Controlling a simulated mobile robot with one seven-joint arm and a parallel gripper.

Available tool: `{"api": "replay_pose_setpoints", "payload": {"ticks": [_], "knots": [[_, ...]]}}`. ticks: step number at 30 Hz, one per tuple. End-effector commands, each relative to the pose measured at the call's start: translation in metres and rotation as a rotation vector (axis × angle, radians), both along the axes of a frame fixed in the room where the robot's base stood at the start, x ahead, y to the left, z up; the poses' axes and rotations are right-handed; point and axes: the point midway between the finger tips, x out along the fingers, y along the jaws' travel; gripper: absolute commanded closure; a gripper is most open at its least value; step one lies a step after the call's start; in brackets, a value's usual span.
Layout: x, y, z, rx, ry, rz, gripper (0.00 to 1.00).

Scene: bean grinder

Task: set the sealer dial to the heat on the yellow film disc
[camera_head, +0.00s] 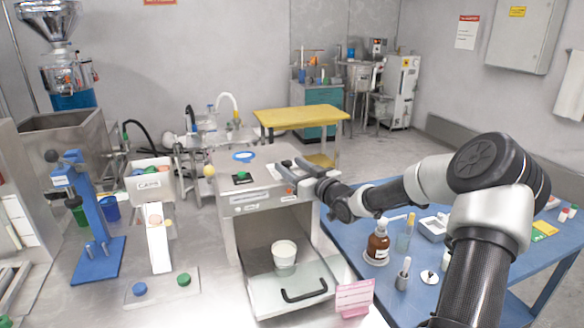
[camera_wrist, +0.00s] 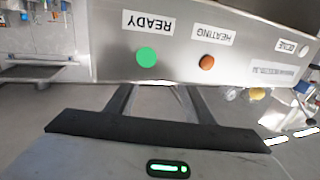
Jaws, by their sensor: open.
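The machine that looks like the sealer (camera_head: 285,215) stands mid-picture with an open front bay, a white cup (camera_head: 284,252) inside and labels on its upper face. My gripper (camera_head: 280,176) is open at the right end of its top, its fingers apart with nothing seen between them. In the wrist view, my gripper's fingers (camera_wrist: 157,94) reach toward a metal panel with upside-down labels, a green READY light (camera_wrist: 147,57) and an orange HEATING light (camera_wrist: 207,62). I cannot make out the dial.
A blue table (camera_head: 345,215) at right holds a brown bottle (camera_head: 378,243) and small items. A blue press (camera_head: 92,225) and a CAPS bin (camera_head: 152,183) stand left. A yellow-topped table (camera_head: 300,116) is behind. A pink card (camera_head: 354,297) stands at front.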

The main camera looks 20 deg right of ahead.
Motion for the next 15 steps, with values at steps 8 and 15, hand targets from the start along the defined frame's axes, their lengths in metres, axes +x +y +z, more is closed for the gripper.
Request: {"api": "replay_pose_setpoints", "payload": {"ticks": [8, 15], "knots": [[0.0007, 0.0001, 0.0003, 0.000, 0.000, 0.000, 0.57], [0.0005, 0.0000, 0.0003, 0.000, -0.001, 0.000, 0.94]]}}
